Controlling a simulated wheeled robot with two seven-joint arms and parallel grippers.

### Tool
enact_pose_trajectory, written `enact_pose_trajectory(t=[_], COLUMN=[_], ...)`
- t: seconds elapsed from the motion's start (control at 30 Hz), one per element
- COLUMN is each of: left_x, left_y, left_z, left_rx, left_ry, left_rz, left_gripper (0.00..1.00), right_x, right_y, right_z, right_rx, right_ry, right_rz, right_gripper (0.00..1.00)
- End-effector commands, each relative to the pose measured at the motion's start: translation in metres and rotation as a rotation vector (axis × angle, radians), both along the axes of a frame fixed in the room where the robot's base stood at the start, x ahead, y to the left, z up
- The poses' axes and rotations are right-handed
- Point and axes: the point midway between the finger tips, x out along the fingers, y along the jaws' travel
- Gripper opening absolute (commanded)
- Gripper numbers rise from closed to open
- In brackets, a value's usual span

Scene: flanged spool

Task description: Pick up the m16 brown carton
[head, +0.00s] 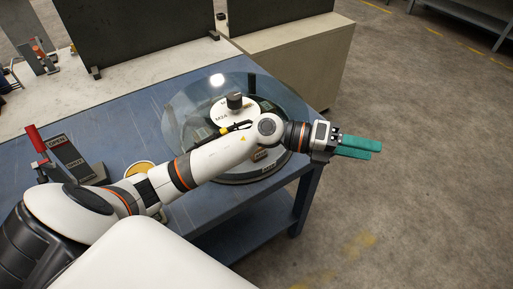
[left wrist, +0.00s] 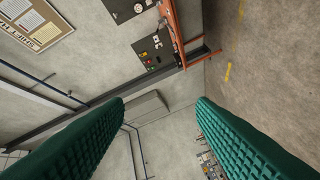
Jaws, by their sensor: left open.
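A flanged spool stands on the blue table, with a white top disc (head: 222,109), a black knob and a clear round wall (head: 181,100). A small brown block (head: 260,155) with a dark label shows low inside it, just under my left forearm; it may be the m16 carton, but the label is too small to read surely. My arm hides part of the spool. My left gripper (head: 374,148) has green fingers, is open and empty, and is right of the spool, past the table's edge. In the left wrist view its fingers (left wrist: 160,102) stand wide apart with nothing between them.
The blue table (head: 120,120) carries a dark stand with a red lever (head: 57,155) at left and a yellow-rimmed round item (head: 139,168) beside my arm. Dark panels (head: 140,30) stand on benches behind.

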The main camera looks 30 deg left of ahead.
Motion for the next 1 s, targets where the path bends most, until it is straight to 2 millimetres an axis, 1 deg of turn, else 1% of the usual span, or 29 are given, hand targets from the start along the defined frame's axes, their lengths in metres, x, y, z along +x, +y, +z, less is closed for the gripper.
enact_pose_trajectory(t=[0.03,0.07,0.1,0.13,0.17,0.2,0.27,0.3,0.33,0.37,0.4,0.5,0.53,0.6,0.67,0.73,1.0], left_x=[0.003,0.004,0.005,0.007,0.01,0.014,0.02,0.023,0.025,0.027,0.029,0.029,0.028,0.027,0.025,0.025,0.024], left_y=[0.007,0.012,0.023,0.034,0.047,0.066,0.101,0.126,0.145,0.164,0.187,0.233,0.244,0.261,0.269,0.272,0.272], left_z=[-0.014,-0.023,-0.037,-0.047,-0.056,-0.066,-0.078,-0.082,-0.084,-0.084,-0.083,-0.075,-0.073,-0.068,-0.067,-0.071,-0.117], left_rx=[0.154,0.246,0.371,0.467,0.563,0.691,0.878,0.994,1.076,1.152,1.242,1.413,1.449,1.509,1.537,1.549,1.547], left_ry=[-0.035,-0.049,-0.058,-0.061,-0.058,-0.047,-0.015,0.015,0.042,0.069,0.109,0.204,0.227,0.271,0.294,0.307,0.307], left_rz=[-0.06,-0.094,-0.136,-0.163,-0.185,-0.211,-0.237,-0.246,-0.249,-0.249,-0.248,-0.233,-0.229,-0.22,-0.217,-0.216,-0.219], left_gripper=[0.51,0.51,0.51,0.51,0.51,0.51,0.51,0.51,0.51,0.51,0.51,0.51,0.51,0.51,0.51,0.51,0.51], right_x=[0.0,0.0,0.0,0.0,0.0,0.0,0.0,0.0,0.0,0.0,0.0,-0.001,-0.001,-0.001,-0.001,-0.001,-0.001], right_y=[-0.001,-0.001,-0.001,-0.002,-0.002,-0.003,-0.003,-0.003,-0.004,-0.004,-0.004,-0.004,-0.004,-0.004,-0.004,-0.004,-0.004], right_z=[0.0,0.0,0.0,0.001,0.001,0.001,0.001,0.001,0.001,0.001,0.001,0.001,0.001,0.001,0.002,0.005,0.02], right_rx=[-0.001,-0.001,-0.002,-0.002,-0.003,-0.003,-0.004,-0.004,-0.004,-0.004,-0.004,-0.005,-0.005,-0.005,-0.005,-0.005,-0.004], right_ry=[0.0,0.0,0.001,0.001,0.0,0.0,0.0,0.0,0.0,0.0,0.0,0.001,0.001,0.001,0.001,0.001,0.001], right_rz=[0.0,0.001,0.001,0.001,0.001,0.001,0.002,0.002,0.002,0.002,0.002,0.002,0.002,0.002,0.002,0.002,0.001], right_gripper=[0.36,0.36,0.36,0.36,0.36,0.36,0.36,0.36,0.36,0.36,0.36,0.36,0.36,0.36,0.36,0.36,0.36])
